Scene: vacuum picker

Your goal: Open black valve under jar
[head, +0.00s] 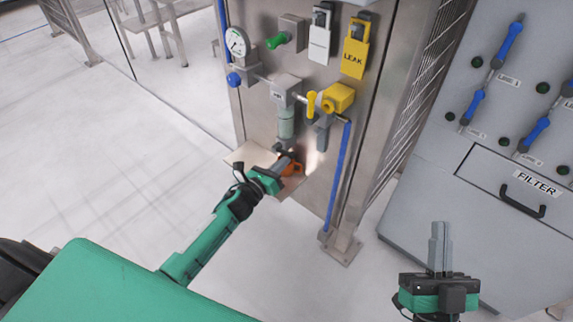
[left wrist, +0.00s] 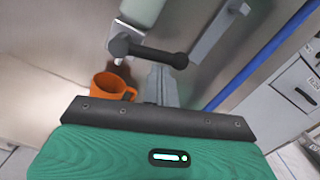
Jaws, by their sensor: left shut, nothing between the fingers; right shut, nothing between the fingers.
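The jar (head: 286,123) is a grey-green cylinder on the steel panel, and its lower end shows at the top of the left wrist view (left wrist: 145,11). Under it is the black valve (left wrist: 150,51), with a round body at left and a lever pointing right. My left gripper (head: 287,161) is shut and empty, just below the valve. In the left wrist view its fingers (left wrist: 161,82) are under the lever; I cannot tell if they touch it. In the head view the gripper partly hides the valve. My right gripper (head: 440,232) is shut and empty, away to the right.
An orange cup (left wrist: 112,87) stands on a ledge below the valve, close to my left fingers. A yellow valve (head: 338,98), blue pipe (head: 339,175) and gauge (head: 237,43) surround the jar. A grey cabinet with a FILTER drawer (head: 515,190) stands at right.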

